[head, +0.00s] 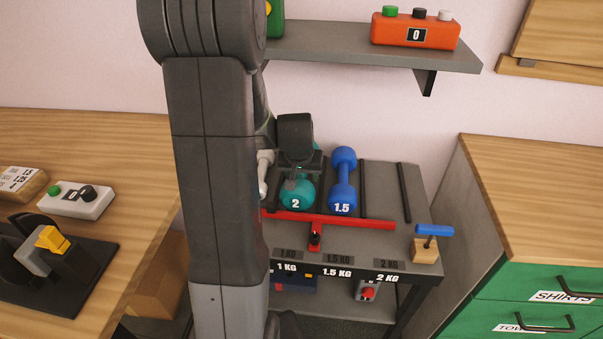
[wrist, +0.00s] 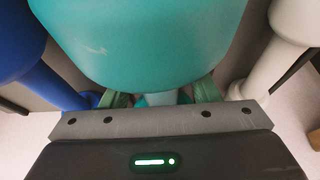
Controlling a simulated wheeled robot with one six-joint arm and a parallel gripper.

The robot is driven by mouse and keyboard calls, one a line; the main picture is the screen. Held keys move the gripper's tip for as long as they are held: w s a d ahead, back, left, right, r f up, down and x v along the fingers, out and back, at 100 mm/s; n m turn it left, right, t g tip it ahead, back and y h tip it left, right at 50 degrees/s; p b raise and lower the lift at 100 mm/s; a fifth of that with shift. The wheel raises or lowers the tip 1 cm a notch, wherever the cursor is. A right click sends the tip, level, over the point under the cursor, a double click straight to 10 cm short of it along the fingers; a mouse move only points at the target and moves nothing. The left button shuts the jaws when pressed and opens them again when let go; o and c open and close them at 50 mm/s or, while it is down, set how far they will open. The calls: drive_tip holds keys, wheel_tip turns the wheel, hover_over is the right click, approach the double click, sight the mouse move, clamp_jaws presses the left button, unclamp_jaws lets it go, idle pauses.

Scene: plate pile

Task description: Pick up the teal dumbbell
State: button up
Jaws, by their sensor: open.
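The teal dumbbell (head: 297,197), marked 2, lies on the grey rack between a white dumbbell (head: 263,172) and a blue dumbbell (head: 343,198) marked 1.5. My gripper (head: 298,183) is over its middle and hides its handle in the head view. In the wrist view, the big teal end of the dumbbell (wrist: 150,40) fills the upper middle. My gripper's green fingers (wrist: 162,98) are open, one on each side of the handle. Their tips are hidden behind the teal end, and I cannot tell whether they touch the handle.
The blue dumbbell (wrist: 22,50) and white dumbbell (wrist: 288,45) stand close on either side of my gripper. A red bar (head: 350,221) runs along the rack's front. A shelf (head: 375,48) with an orange button box (head: 415,31) hangs above. Wooden counters flank the rack.

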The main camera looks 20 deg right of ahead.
clamp_jaws()
idle(1.3)
drive_tip(key=shift+w+r, duration=0.1)
drive_tip(key=shift+r, duration=0.05)
